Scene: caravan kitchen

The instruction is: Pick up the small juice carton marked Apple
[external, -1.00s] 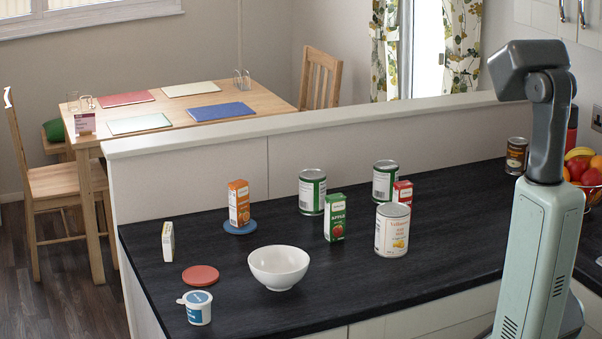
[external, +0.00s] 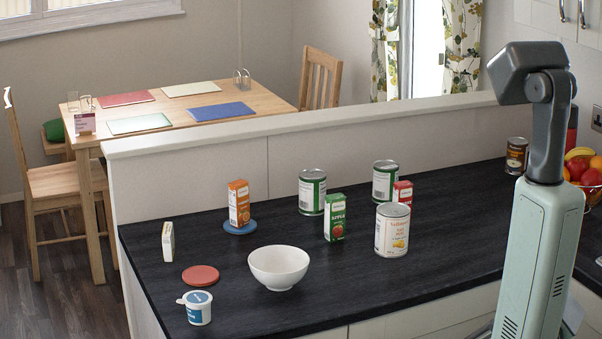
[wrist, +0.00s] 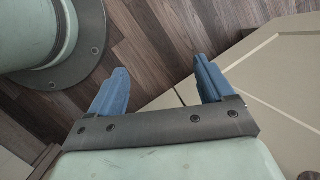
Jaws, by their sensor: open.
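The small green juice carton marked Apple (external: 334,218) stands upright on the dark counter, right of the white bowl and left of a large labelled can. My gripper (wrist: 157,85) shows in the wrist view, with its two blue fingers apart and nothing between them. It points down at the wooden floor and a pale cabinet front. In the external view only my arm shows, at the right; the gripper is out of that picture, well away from the carton.
An orange carton (external: 239,203) stands on a blue disc (external: 240,227). A red carton (external: 402,192) is behind the large can (external: 392,229). Green cans (external: 311,192) stand behind the Apple carton. The white bowl (external: 279,267) is in front.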

